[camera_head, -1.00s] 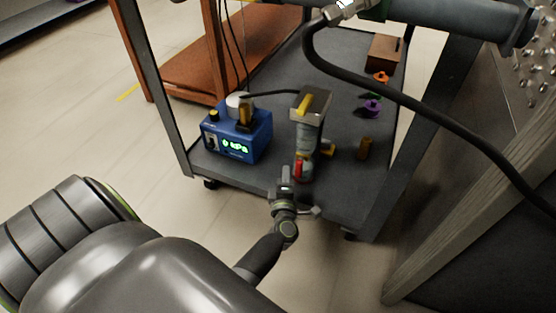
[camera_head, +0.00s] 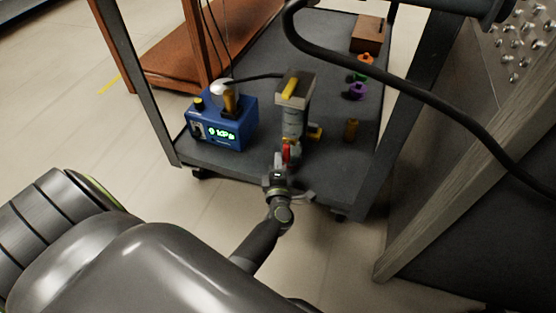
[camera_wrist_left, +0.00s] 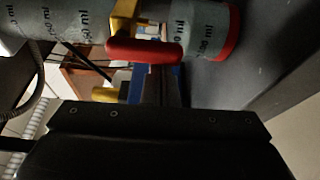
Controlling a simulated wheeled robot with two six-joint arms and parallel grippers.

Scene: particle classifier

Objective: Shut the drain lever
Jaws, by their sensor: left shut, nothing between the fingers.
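The particle classifier is an upright column with a clear graduated cylinder (camera_head: 293,120) on the cart's lower shelf. A red lever (camera_head: 287,153) sits low on its front. In the left wrist view, a red handle (camera_wrist_left: 145,50) on a yellow valve body (camera_wrist_left: 125,15) lies between the graduated cylinder (camera_wrist_left: 55,18) and a smaller one with a red base (camera_wrist_left: 224,35). I take this as the drain lever. My left gripper (camera_head: 279,163) is shut and empty, just in front of the red lever. Whether it touches the lever I cannot tell. My right gripper is out of view.
A blue pressure box (camera_head: 221,120) reading 0 kPa stands left of the column. A yellow lever (camera_head: 290,88) tops the column. Several small coloured parts and a brown box (camera_head: 367,34) lie behind. A black hose (camera_head: 400,95) crosses the right; a cart post (camera_head: 137,85) stands left.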

